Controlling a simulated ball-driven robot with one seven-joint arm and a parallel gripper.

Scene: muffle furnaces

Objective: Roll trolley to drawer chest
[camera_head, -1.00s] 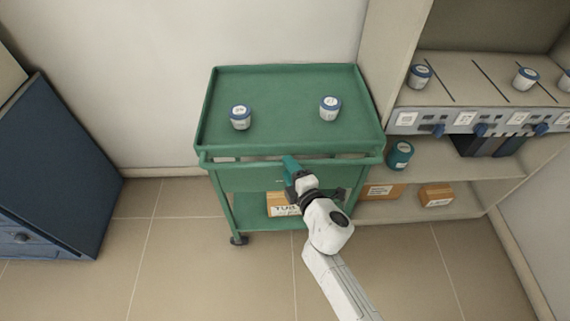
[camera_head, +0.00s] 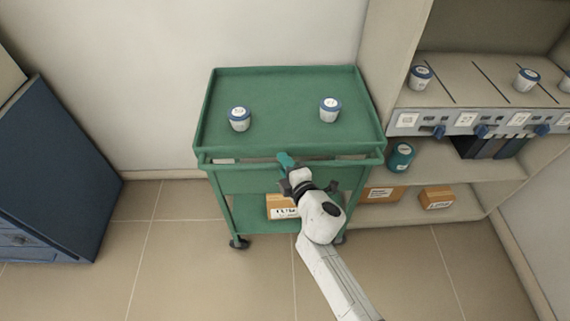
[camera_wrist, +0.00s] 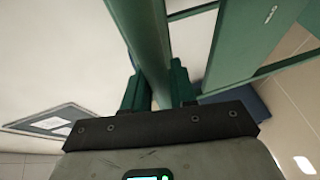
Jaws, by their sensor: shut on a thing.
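The green trolley (camera_head: 285,92) stands against the back wall, left of the shelf unit, with its handle bar along its front. My gripper (camera_head: 285,160) is at the front of the trolley and shut on the handle bar. In the wrist view, the two green fingers of my gripper (camera_wrist: 160,88) sit on either side of the green bar (camera_wrist: 146,40). Two white jars with blue lids, a left jar (camera_head: 239,119) and a right jar (camera_head: 330,111), stand upright on the top tray. The blue drawer chest (camera_head: 50,165) is at the far left, partly cut off.
A cardboard box (camera_head: 281,205) sits on the trolley's lower shelf. The shelf unit (camera_head: 480,178) at right holds jars, a teal jar (camera_head: 400,157) and boxes. Open tiled floor (camera_head: 160,240) lies between chest and trolley.

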